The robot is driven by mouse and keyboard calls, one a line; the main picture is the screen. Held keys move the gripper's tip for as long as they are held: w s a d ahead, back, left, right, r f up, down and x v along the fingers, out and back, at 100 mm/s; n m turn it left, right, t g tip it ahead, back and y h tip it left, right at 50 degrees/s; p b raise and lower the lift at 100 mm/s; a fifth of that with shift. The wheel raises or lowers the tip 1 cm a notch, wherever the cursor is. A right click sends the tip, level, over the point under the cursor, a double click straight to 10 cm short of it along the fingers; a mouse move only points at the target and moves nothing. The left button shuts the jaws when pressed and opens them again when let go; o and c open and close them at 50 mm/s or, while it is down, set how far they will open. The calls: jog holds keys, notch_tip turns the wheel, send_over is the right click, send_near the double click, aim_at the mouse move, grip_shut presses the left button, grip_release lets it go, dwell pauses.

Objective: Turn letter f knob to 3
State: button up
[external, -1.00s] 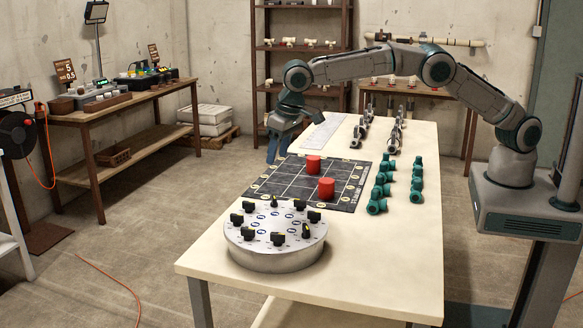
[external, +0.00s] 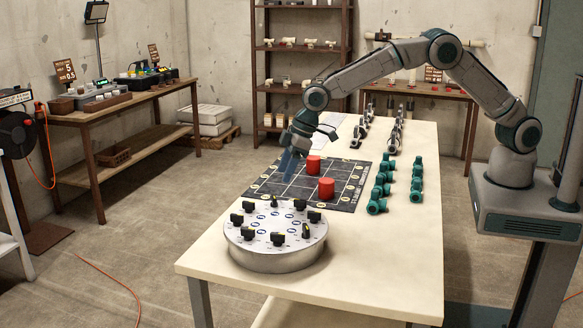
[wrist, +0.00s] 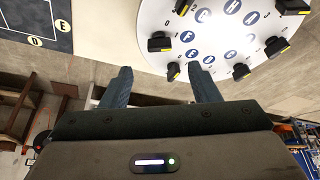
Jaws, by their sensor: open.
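The round silver knob panel (external: 275,258) stands at the near left of the table. Several black knobs with yellow marks sit in a ring on its top, with blue letter discs inside the ring. In the wrist view part of the panel (wrist: 222,60) shows at the top right with some knobs, one black knob (wrist: 161,43) at its left edge.
Two red cylinders (external: 326,188) stand on the black grid mat (external: 259,187), close to my gripper. Several teal fittings (external: 384,178) stand to the right, and grey fittings (external: 393,135) farther back. The table front (external: 360,265) right of the panel is clear.

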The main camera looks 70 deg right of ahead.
aim_at(274, 196)
jog(key=p+x, duration=0.1)
jog(key=x, duration=0.6)
jog(key=shift+w+f+p, duration=0.15)
jog(key=shift+f+p, duration=0.2)
jog(key=c, duration=1)
